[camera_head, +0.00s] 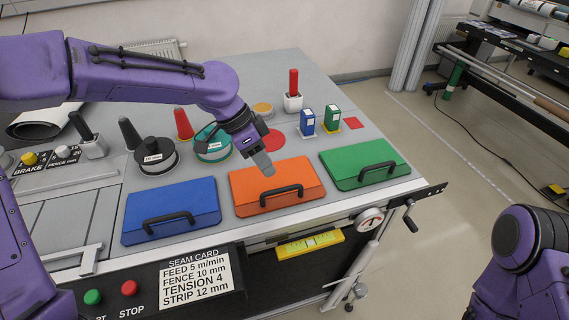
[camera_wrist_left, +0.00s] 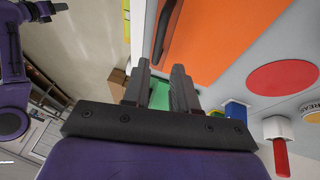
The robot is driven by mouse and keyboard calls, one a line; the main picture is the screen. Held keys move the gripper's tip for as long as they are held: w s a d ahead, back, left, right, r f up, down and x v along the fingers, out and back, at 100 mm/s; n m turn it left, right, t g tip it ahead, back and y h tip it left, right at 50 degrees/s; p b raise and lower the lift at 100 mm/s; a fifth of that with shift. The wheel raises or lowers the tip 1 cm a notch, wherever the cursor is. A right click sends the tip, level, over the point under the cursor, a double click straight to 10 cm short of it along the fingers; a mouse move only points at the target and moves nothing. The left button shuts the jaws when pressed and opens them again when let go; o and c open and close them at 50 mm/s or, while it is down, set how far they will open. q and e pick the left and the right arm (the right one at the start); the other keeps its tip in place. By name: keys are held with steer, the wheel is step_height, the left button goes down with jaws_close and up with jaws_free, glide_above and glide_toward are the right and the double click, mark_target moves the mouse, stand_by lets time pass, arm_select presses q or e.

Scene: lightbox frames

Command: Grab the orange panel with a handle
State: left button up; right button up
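The orange panel (camera_head: 258,183) lies flat on the grey table between a blue and a green panel. Its dark handle (camera_head: 282,194) is on its near side. In the left wrist view the orange panel (camera_wrist_left: 235,35) fills the upper right, with part of the handle (camera_wrist_left: 166,28) at its left. My left gripper (camera_head: 264,167) is above the panel's far part, behind the handle in the head view. Its fingers (camera_wrist_left: 161,70) are apart with nothing held; the green panel shows beyond them. My right arm is at the lower right; its small end (camera_wrist_left: 50,8) at the wrist view's upper left is unclear.
The blue panel (camera_head: 150,205) and green panel (camera_head: 360,152) have similar handles. A gauge and crank (camera_head: 410,222) are at the front edge.

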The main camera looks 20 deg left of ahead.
mark_target(282, 190)
arm_select(q)
steer(key=f, duration=0.1)
steer(key=s+d+f, duration=0.1)
steer(key=d+f+p, duration=0.1)
steer(key=f, duration=0.1)
steer(key=shift+s, duration=0.3)
steer(key=shift+w+d+f+p, duration=0.1)
steer(key=shift+d+f+p, duration=0.25)
steer(key=shift+f, duration=0.25)
steer(key=f, duration=0.1)
steer(key=w+d+f, duration=0.1)
steer(key=w+f, duration=0.1)
steer(key=f, duration=0.1)
steer(key=shift+d, duration=0.2)
steer(key=shift+s+r, duration=0.1)
steer(key=shift+s, duration=0.1)
steer(key=shift+s+r, duration=0.1)
steer(key=c, duration=0.4)
jaws_close()
arm_select(e)
steer(key=shift+s+r, duration=0.2)
steer(key=shift+r, duration=1)
